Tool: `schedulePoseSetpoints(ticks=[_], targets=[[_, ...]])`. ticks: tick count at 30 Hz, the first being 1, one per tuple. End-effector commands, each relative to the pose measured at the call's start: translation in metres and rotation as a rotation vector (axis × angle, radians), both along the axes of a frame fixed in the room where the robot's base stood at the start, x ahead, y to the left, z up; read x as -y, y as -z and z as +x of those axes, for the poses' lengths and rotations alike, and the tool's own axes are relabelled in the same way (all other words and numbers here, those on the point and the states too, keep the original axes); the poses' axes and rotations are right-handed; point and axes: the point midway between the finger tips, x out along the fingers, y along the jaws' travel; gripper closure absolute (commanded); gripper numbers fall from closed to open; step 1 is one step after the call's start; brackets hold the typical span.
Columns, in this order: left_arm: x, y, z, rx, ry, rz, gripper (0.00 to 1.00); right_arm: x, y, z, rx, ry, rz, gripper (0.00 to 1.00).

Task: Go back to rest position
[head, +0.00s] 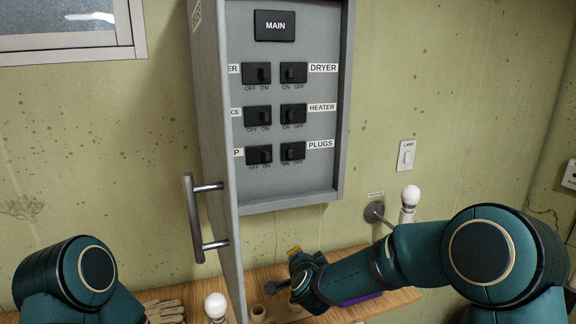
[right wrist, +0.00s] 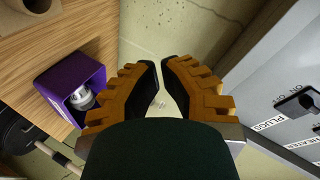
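My right arm reaches in from the right in the head view. My right gripper (head: 296,262) is low in front of the wall, below the breaker box and above the wooden shelf. In the right wrist view its two orange-backed fingers (right wrist: 160,68) have a narrow empty gap between them, with wall showing through. It holds nothing that I can see. Of my left arm, only a rounded dark green link shows at the lower left; the left gripper is out of view.
The grey breaker box (head: 335,180) has its door (head: 210,110) swung open toward me, with a handle (head: 192,220). The shelf (head: 400,297) bears a glove (head: 165,310), light bulbs (head: 215,306) and a purple box (right wrist: 62,78). A light switch (head: 406,155) is on the wall.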

Motion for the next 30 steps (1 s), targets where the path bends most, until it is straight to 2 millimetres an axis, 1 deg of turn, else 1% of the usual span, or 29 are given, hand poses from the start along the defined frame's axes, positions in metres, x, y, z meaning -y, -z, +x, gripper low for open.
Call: schedulePoseSetpoints(ticks=[1,2,3,5,6,8,9,11,12,13,14,15,18,21,24,25,30], targets=[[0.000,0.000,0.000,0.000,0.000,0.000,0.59,0.008,0.035,-0.015,-0.067,-0.045,-0.054,1.00],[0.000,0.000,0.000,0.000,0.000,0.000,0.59,0.012,0.053,-0.024,-0.105,-0.076,-0.084,1.00],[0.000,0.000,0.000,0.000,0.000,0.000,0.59,0.017,0.076,-0.038,-0.154,-0.120,-0.124,1.00],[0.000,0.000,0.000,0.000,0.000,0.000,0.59,0.025,0.110,-0.061,-0.231,-0.185,-0.177,1.00],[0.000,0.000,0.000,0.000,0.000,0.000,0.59,0.031,0.132,-0.078,-0.282,-0.231,-0.208,1.00],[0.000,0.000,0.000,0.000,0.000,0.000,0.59,0.038,0.161,-0.106,-0.358,-0.303,-0.249,1.00],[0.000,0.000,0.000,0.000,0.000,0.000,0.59,0.042,0.180,-0.126,-0.408,-0.352,-0.274,1.00],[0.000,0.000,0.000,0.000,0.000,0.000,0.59,0.050,0.205,-0.159,-0.485,-0.428,-0.303,1.00],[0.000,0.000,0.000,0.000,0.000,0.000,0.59,0.054,0.219,-0.181,-0.533,-0.479,-0.317,1.00],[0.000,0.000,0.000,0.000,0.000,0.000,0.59,0.056,0.228,-0.198,-0.568,-0.518,-0.327,1.00],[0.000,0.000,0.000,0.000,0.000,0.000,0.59,0.059,0.237,-0.214,-0.599,-0.553,-0.334,1.00],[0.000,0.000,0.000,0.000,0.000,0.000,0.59,0.062,0.246,-0.234,-0.640,-0.601,-0.341,1.00],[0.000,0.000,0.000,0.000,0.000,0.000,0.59,0.067,0.261,-0.277,-0.718,-0.700,-0.348,1.00],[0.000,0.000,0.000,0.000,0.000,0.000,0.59,0.070,0.269,-0.306,-0.766,-0.768,-0.348,1.00],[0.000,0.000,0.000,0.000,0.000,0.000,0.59,0.071,0.272,-0.320,-0.789,-0.801,-0.344,1.00],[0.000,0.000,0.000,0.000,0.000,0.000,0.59,0.071,0.272,-0.322,-0.792,-0.806,-0.345,1.00],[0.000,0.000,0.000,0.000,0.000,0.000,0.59,0.071,0.272,-0.323,-0.792,-0.808,-0.345,1.00]])
